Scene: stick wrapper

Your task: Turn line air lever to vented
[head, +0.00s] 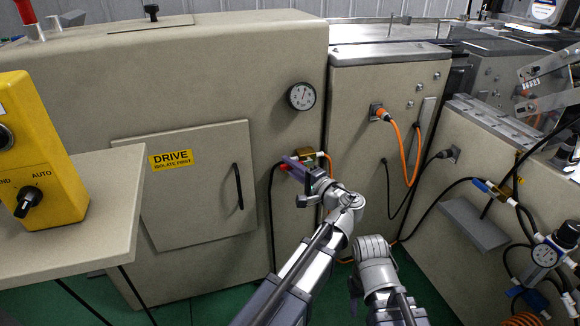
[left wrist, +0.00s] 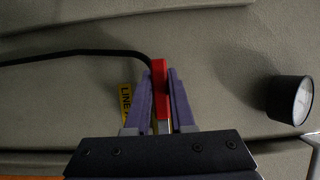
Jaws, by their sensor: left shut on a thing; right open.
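The line air lever (head: 284,168) is a small red handle beside a brass fitting (head: 305,153) on the beige cabinet front. My left gripper (head: 291,163) is at it, its purple fingers closed around the handle. In the left wrist view, the red lever (left wrist: 160,85) stands upright in the picture between the two fingers of the left gripper (left wrist: 161,95). A yellow label reading "LINE" (left wrist: 125,101) is partly hidden by the left finger. The valve body is mostly covered. My right arm's links show at the lower middle of the head view, but its fingers do not show.
A round gauge (head: 301,96) sits above the lever. A door with a yellow DRIVE label (head: 170,159) and black handle (head: 238,186) is to the left. Orange (head: 413,165) and black cables hang on the right. A yellow switch box (head: 38,150) stands on a shelf at far left.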

